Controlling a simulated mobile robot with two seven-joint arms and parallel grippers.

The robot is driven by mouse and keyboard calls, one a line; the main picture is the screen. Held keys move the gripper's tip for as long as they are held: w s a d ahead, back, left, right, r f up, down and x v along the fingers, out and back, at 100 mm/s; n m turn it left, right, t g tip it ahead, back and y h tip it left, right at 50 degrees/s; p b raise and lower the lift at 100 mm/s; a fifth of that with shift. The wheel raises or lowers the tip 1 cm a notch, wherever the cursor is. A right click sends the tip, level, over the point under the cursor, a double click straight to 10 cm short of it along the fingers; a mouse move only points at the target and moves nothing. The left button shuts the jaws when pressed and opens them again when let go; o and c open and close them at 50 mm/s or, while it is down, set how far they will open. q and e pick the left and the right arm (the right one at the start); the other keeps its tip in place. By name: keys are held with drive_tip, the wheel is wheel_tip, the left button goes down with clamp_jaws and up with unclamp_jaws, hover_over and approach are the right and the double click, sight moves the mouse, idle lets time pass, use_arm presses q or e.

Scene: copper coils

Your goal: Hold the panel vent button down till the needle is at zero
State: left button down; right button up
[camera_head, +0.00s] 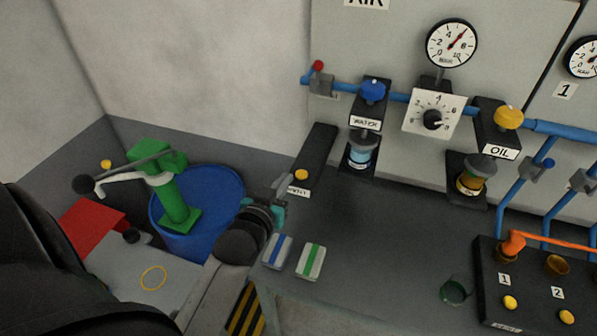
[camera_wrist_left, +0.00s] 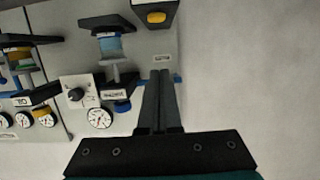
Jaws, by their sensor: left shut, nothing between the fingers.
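The yellow vent button (camera_head: 302,174) sits at the front end of a black block with a white label, below the blue air pipe. It also shows at the top of the left wrist view (camera_wrist_left: 156,17). The round gauge (camera_head: 451,43) stands above the regulator dial; its red needle points up and right, near 6, well off zero. My left gripper (camera_head: 284,183) is shut and empty, just left of the button and apart from it in the head view. Its closed fingers (camera_wrist_left: 161,73) point toward the button in the wrist view. My right gripper is in neither view.
A water unit with a blue knob (camera_head: 373,90) and an oil unit with a yellow knob (camera_head: 509,117) hang to the right. Two striped blocks (camera_head: 311,262) lie on the grey bench. A green hand pump (camera_head: 174,190) stands on a blue drum at left.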

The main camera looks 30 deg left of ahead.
use_arm(q)
hover_over(299, 183)
wheel_tip(299, 183, down, 2)
drive_tip(key=shift+s+f, duration=0.1)
drive_tip(key=shift+f, duration=0.1)
wheel_tip(299, 183, down, 2)
drive_tip(key=shift+f, duration=0.2)
drive_tip(key=shift+f+b, duration=0.4)
drive_tip(key=shift+f, duration=0.45)
